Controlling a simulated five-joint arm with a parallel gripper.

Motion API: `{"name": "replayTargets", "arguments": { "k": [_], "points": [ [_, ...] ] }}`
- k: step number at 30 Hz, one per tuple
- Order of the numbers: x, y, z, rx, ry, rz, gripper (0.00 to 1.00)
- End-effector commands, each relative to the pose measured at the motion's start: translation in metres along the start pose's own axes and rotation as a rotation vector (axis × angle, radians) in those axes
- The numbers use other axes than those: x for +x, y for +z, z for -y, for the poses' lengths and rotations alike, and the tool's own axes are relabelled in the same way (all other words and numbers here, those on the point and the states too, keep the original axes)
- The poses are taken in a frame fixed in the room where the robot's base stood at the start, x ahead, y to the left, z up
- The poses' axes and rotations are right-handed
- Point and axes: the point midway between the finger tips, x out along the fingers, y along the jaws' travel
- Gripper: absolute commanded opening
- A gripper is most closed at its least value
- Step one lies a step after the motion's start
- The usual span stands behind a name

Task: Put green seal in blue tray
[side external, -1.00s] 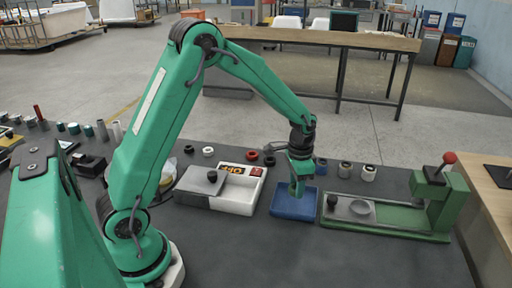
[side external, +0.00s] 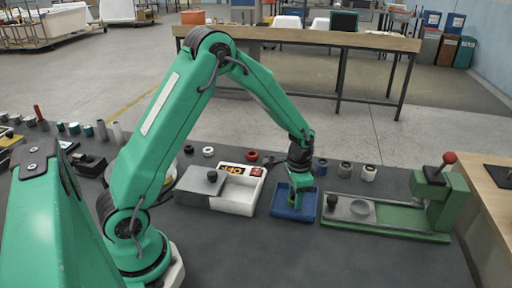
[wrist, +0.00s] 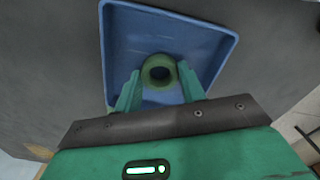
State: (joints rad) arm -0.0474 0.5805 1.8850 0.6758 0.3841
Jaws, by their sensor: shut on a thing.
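The green seal (wrist: 159,71) is a ring with a dark centre. It sits between the two fingertips of my gripper (wrist: 158,88), which is shut on it. In the wrist view it appears inside the outline of the blue tray (wrist: 118,45). In the side view my gripper (side external: 297,203) reaches down into the blue tray (side external: 280,213), low over its floor. The seal is hidden there behind the fingers. I cannot tell whether the seal touches the tray floor.
A white box with a grey lid (side external: 238,200) stands just left of the tray. A green press with a red knob (side external: 430,205) stands close on the right. Several small rings and cylinders (side external: 345,169) stand behind. The dark table in front is clear.

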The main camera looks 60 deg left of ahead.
Motion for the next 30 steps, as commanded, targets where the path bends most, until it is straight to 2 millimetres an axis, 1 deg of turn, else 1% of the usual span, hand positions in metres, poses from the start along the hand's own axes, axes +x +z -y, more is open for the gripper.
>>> {"name": "replayTargets", "arguments": {
  "k": [1,2,3,5,14,20,26,30],
  "points": [
    [0.002,0.000,0.000,0.000,0.000,0.001,0.18],
    [0.002,0.000,0.000,0.000,0.000,0.001,0.42],
    [0.002,0.000,0.000,0.000,0.000,0.001,0.49],
    [0.002,0.000,0.000,0.000,0.000,0.001,0.61],
    [0.001,0.000,0.000,0.000,0.000,0.000,0.61],
    [-0.006,0.000,0.000,0.000,-0.001,-0.002,0.61],
    [-0.026,0.000,0.000,0.000,-0.001,-0.002,0.61],
    [-0.047,-0.001,0.000,0.000,-0.002,-0.004,0.61]
  ]
}}
